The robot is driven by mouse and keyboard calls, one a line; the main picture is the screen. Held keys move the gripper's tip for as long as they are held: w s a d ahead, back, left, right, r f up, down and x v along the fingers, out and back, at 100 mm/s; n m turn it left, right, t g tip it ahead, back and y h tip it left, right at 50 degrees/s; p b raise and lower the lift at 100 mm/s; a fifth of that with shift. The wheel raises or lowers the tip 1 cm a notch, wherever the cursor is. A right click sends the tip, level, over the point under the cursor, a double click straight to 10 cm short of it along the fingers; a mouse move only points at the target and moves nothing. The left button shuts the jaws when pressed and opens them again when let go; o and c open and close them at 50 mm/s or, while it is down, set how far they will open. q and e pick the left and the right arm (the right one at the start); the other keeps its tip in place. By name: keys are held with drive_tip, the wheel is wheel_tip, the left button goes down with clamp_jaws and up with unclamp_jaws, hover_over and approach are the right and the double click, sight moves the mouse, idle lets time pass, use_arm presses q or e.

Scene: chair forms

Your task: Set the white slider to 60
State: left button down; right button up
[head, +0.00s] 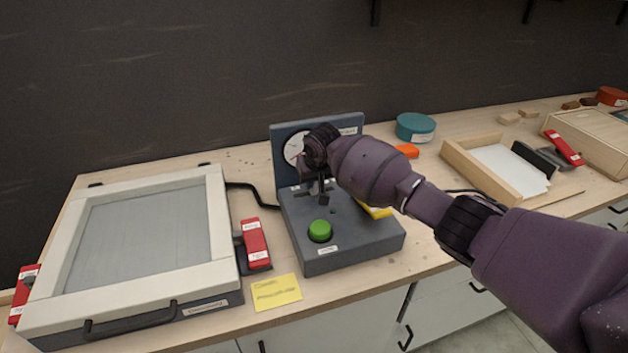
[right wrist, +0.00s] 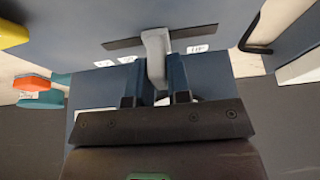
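The dark grey control box (head: 345,235) stands on the bench with an upright panel and a round white dial (head: 294,148), partly covered by my right gripper. My right gripper (head: 320,192) reaches down to the box behind the green button. In the right wrist view the white slider (right wrist: 155,50) is a pale knob standing in a dark slot (right wrist: 125,43). The fingers of my right gripper (right wrist: 156,82) flank the knob closely on both sides and look shut on it. In the head view the knob is hidden by the gripper, and the dial reading cannot be made out. My left gripper is not in view.
A green button (head: 320,230) is at the box's front, and a yellow part (head: 374,209) at its right. A framed screen (head: 150,245) and red clamp (head: 255,243) stand left. A yellow note (head: 276,292) lies in front. A teal round container (head: 415,127) is behind right.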

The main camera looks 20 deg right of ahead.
drive_tip(key=o, duration=0.4)
drive_tip(key=shift+c, duration=0.2)
drive_tip(key=p+v, duration=0.2)
drive_tip(key=v, duration=0.8)
drive_tip(key=shift+s+r, duration=0.2)
drive_tip(key=shift+r, duration=0.15)
